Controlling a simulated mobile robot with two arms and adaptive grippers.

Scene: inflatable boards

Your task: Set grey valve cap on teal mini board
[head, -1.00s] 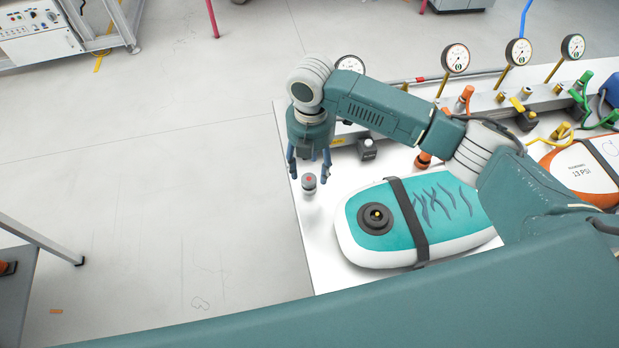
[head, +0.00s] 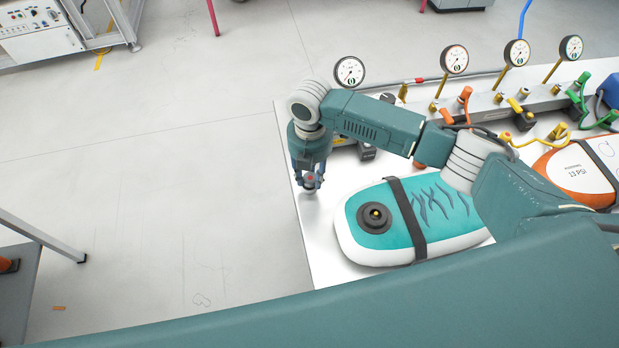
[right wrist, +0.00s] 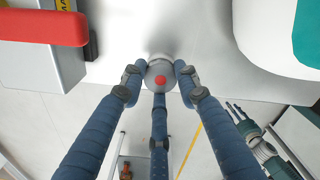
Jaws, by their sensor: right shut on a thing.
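The grey valve cap (head: 310,181) with a red dot on top is at the left end of the white table. It also shows in the right wrist view (right wrist: 160,76), between the blue fingers. My right gripper (head: 311,184) is shut on the cap, its fingers around the cap's sides. The teal mini board (head: 435,205) lies flat to the right of the gripper, with a dark strap across it. Its dark round valve (head: 375,217) with a yellow centre faces up and is bare. In the right wrist view, the board's edge (right wrist: 275,40) is at the upper right.
Behind the board stands a grey manifold (head: 480,109) with several gauges and coloured fittings. An orange and white board (head: 575,172) lies at the right. The white table's left edge (head: 297,230) is close to the gripper. Table between cap and board is clear.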

